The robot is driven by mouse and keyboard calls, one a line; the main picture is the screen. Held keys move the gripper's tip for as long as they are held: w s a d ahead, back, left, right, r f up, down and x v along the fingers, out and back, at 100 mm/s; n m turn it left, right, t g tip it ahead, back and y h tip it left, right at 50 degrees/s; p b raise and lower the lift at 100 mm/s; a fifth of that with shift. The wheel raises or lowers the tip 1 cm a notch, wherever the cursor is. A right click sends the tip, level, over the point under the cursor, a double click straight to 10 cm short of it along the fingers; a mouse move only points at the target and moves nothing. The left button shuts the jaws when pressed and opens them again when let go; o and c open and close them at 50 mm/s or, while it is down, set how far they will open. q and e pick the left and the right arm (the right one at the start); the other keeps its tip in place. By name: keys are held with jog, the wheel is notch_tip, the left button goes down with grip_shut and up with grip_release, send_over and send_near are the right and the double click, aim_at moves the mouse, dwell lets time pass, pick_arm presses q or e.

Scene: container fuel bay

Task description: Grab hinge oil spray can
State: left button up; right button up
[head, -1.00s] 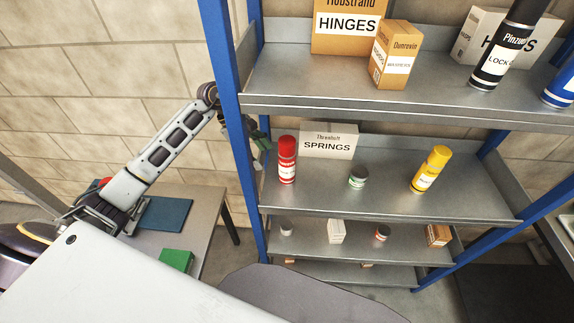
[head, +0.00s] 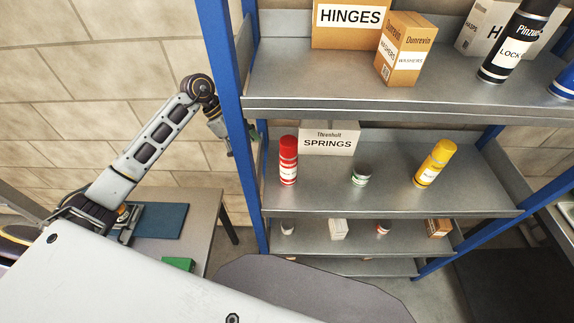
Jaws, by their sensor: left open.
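Several spray cans stand upright on the blue-posted shelf, and I cannot read which one is the hinge oil. A red can (head: 288,161) stands at the left of the middle shelf, and a yellow can (head: 434,164) stands at its right. A black can (head: 514,45) labelled "LOCK…" and a partly cut-off blue can (head: 563,82) stand on the upper shelf. My left gripper (head: 253,134) is open and empty beside the left blue post, which partly hides it. It is left of the red can and apart from it. My right gripper is not in view.
A "SPRINGS" box (head: 328,140) stands behind the red can, and a small green-labelled tin (head: 361,175) sits mid-shelf. The blue post (head: 228,110) stands between my left forearm and the shelf. "HINGES" (head: 349,22) and washers (head: 404,50) boxes are above. A low table (head: 203,215) is at left.

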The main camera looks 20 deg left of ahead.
aim_at(286, 155)
pick_arm(q)
jog(key=d+p, duration=0.2)
jog(key=d, duration=0.5)
jog(key=shift+w+p, duration=0.3)
jog(key=shift+p, duration=0.1)
dwell(0.4)
jog(key=shift+d, duration=0.15)
jog(key=shift+w+d+r+p, duration=0.15)
jog(key=shift+d+p, duration=0.85)
jog(key=shift+d, duration=1.45)
jog(key=shift+w+d+f+p, duration=0.15)
jog(key=shift+f+p, duration=0.2)
jog(key=shift+f, duration=0.3)
